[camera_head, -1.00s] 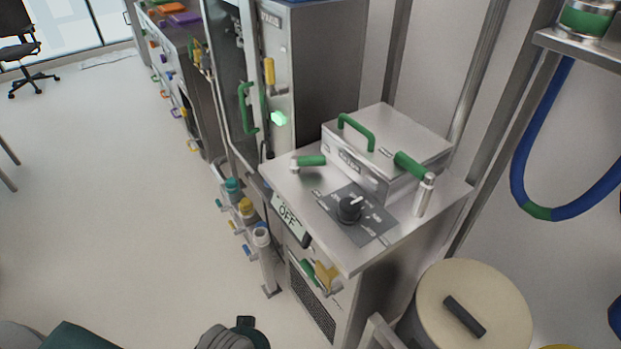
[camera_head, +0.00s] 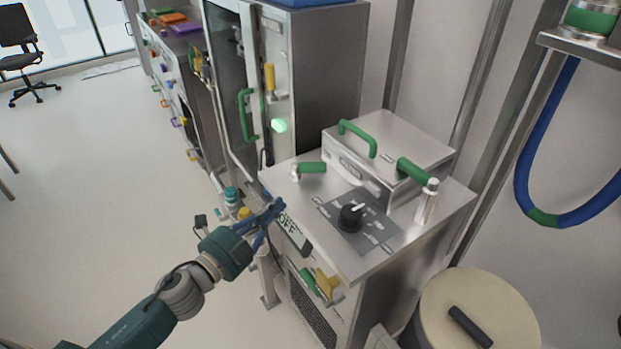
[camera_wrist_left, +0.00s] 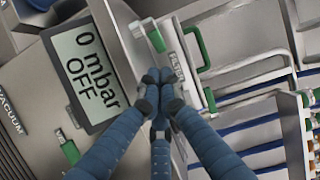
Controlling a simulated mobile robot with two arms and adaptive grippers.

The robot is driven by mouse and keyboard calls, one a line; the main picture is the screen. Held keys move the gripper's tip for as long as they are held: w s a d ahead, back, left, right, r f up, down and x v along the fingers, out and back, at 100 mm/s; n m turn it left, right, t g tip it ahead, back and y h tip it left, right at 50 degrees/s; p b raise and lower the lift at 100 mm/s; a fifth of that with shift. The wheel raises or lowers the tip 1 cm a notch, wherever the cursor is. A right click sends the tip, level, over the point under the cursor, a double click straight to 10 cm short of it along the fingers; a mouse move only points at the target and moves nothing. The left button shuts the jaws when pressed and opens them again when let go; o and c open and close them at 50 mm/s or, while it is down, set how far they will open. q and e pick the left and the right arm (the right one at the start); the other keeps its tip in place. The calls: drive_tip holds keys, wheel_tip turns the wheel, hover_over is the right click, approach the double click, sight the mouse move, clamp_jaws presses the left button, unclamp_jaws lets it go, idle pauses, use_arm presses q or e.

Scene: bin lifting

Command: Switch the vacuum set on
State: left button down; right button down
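The vacuum set (camera_head: 400,235) is a metal cabinet at centre right in the head view, with a black rotary knob (camera_head: 351,217) on a grey dial plate on its top. Its display (camera_head: 292,231) reads OFF; in the left wrist view the display (camera_wrist_left: 86,70) reads 0 mbar OFF. My left gripper (camera_head: 277,207) is beside the display and the cabinet's front left edge, partly covering the display in the head view. In the left wrist view the blue fingertips of my left gripper (camera_wrist_left: 160,82) are together, with nothing seen between them. My right gripper is out of view.
A metal box with a green handle (camera_head: 358,137) and green-handled valves (camera_head: 312,168) stand on the cabinet top. A yellow-and-green valve (camera_head: 327,284) sits on its front. A beige lidded drum (camera_head: 490,310) stands at lower right. Open floor (camera_head: 90,220) lies left.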

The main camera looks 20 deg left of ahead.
sight(311, 192)
use_arm(q)
drive_tip(key=w+d+m, duration=0.1)
drive_tip(key=w+d, duration=0.1)
drive_tip(key=w+d+m+h+p, duration=0.1)
drive_tip(key=w, duration=0.2)
drive_tip(key=w+d+m+h+p, duration=0.1)
drive_tip(key=w+d, duration=0.1)
drive_tip(key=w, duration=0.1)
drive_tip(key=shift+d+r+g, duration=0.25)
drive_tip(key=shift+d+g, duration=0.05)
drive_tip(key=shift+g, duration=0.1)
drive_tip(key=w, duration=0.3)
drive_tip(key=shift+w+a+f, duration=0.15)
drive_tip(key=shift+w+a, duration=0.35)
drive_tip(key=shift+w, duration=0.25)
